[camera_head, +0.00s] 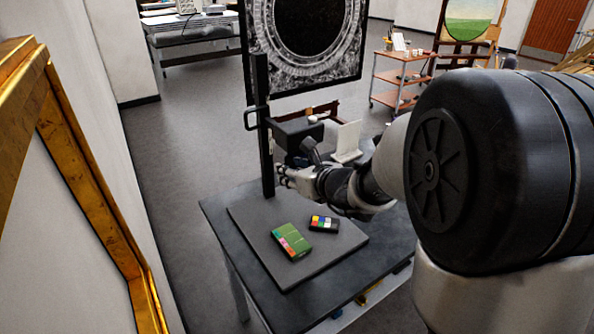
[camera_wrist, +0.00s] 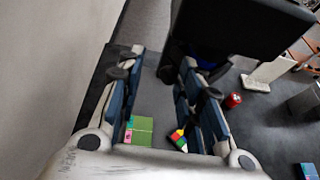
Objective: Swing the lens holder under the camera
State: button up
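A black box-shaped camera (camera_head: 293,134) hangs on the black upright column (camera_head: 263,150) of a copy stand; its dark body also fills the upper right of the wrist view (camera_wrist: 245,25). I cannot clearly make out the lens holder; dark parts by the camera are partly hidden behind my arm. My gripper (camera_head: 284,176) is beside the column, just below the camera and above the stand's base board (camera_head: 250,225). In the wrist view my gripper (camera_wrist: 165,78) has its fingers spread with nothing visible held between them. The right finger is close to the camera body in the picture; contact is unclear.
A green box (camera_head: 292,241) and a small colour chart (camera_head: 323,223) lie on the board. A white upright plate (camera_head: 347,141) is behind my wrist. A red round object (camera_wrist: 233,100) shows in the wrist view. A gilt frame (camera_head: 85,185) stands along the left.

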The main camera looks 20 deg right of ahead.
jog(key=shift+o, duration=1.2)
jog(key=shift+w+a+r, duration=0.1)
jog(key=shift+a+r, duration=0.05)
jog(key=shift+a, duration=0.15)
jog(key=shift+d, duration=0.15)
jog(key=v, duration=1.2)
